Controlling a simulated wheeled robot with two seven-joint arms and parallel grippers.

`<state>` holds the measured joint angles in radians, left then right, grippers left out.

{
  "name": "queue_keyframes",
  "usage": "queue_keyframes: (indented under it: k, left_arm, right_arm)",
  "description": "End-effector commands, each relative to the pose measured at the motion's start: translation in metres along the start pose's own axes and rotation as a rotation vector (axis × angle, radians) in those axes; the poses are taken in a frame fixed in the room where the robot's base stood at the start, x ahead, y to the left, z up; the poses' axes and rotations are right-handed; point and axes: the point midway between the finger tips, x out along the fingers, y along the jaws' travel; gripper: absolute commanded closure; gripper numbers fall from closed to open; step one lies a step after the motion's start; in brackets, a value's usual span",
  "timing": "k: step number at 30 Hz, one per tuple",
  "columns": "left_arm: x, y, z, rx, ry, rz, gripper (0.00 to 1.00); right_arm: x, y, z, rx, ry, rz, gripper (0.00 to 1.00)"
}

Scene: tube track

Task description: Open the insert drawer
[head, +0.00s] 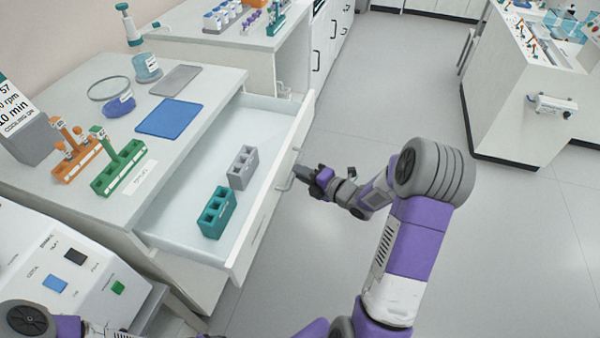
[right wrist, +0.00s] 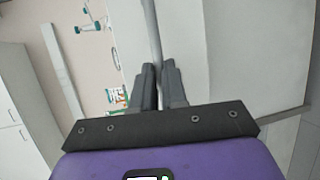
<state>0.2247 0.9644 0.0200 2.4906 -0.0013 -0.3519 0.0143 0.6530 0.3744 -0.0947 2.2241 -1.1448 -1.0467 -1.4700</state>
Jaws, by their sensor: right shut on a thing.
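The insert drawer (head: 262,232) stands pulled out from the white bench, and its inside shows in the head view. A teal insert (head: 216,213) and a grey insert (head: 242,167) stand in it. My right gripper (head: 306,176) is at the drawer's front, shut on its handle (head: 287,182). In the right wrist view the handle bar (right wrist: 154,45) runs down between the two dark fingertips (right wrist: 159,75). My left gripper is out of view.
The bench top (head: 75,87) holds an orange rack (head: 82,160), a green rack (head: 119,171), a blue mat (head: 170,118) and a grey mat (head: 175,81). A white device with buttons (head: 75,280) stands at the lower left. The floor right of my arm is clear.

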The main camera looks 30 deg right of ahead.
Motion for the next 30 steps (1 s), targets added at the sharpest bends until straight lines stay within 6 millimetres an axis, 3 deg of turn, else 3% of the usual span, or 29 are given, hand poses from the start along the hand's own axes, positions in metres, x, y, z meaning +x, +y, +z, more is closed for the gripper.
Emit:
queue_keyframes:
  k: [5, 6, 11, 20, 30]
  left_arm:
    - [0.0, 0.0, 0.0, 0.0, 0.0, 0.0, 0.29]
    - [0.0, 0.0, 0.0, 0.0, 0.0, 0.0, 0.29]
    - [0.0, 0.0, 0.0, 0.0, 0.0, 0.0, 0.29]
    - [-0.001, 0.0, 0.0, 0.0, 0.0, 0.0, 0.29]
    - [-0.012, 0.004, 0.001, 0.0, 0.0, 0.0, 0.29]
  right_arm:
    - [0.0, 0.001, 0.001, -0.002, -0.001, 0.002, 1.0]
    - [0.0, 0.001, 0.001, -0.002, -0.001, 0.002, 0.84]
    - [0.0, 0.001, 0.001, -0.002, -0.001, 0.001, 0.62]
    - [-0.002, 0.0, 0.001, -0.002, -0.002, 0.0, 0.62]
    - [-0.053, 0.002, 0.001, -0.001, -0.005, 0.0, 0.62]
